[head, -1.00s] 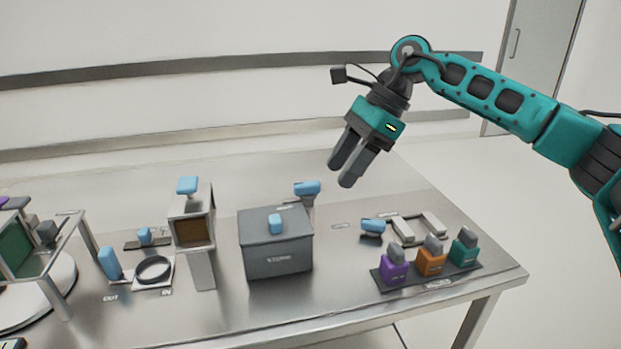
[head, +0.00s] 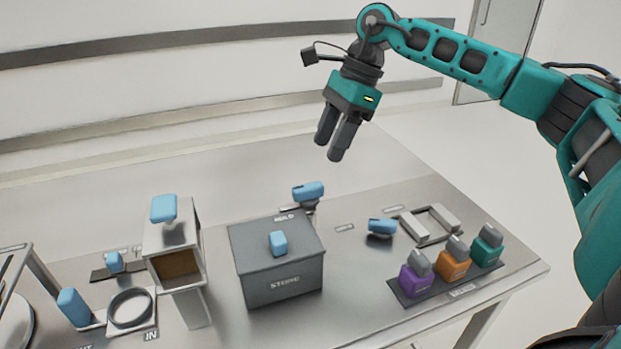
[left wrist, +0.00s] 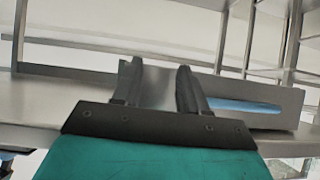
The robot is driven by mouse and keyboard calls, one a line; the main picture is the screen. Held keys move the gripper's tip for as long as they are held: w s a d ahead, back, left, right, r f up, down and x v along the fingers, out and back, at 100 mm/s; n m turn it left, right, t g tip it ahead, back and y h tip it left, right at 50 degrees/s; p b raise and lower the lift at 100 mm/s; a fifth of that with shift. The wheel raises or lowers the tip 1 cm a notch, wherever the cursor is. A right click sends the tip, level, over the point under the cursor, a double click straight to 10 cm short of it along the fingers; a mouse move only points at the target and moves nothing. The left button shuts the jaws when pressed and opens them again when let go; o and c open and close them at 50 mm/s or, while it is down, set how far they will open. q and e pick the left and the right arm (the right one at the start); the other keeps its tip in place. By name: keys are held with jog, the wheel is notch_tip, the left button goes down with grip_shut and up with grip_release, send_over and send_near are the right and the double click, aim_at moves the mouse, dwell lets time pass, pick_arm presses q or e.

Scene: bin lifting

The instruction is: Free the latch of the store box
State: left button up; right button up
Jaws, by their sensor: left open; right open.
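The store box (head: 283,288) is a dark grey box labelled STORE, standing on the steel table with its lid shut. A blue knob (head: 278,243) sits on the lid. A blue handle (head: 308,192) on a short post stands just behind the box; I cannot tell whether it is the latch. My right gripper (head: 331,146) is open and empty, pointing down in the air above and behind the box, touching nothing. My left gripper (left wrist: 158,85) shows only in the left wrist view, open, with nothing seen between its fingers.
A grey stand with a blue top (head: 164,209) is left of the box. A blue-handled part (head: 381,227) and a metal frame (head: 430,224) lie to the right. Purple (head: 416,282), orange and green blocks stand on a dark tray.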

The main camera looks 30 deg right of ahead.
aim_at(311, 185)
jog(key=x, duration=0.9)
jog(key=shift+c, duration=0.5)
grip_shut()
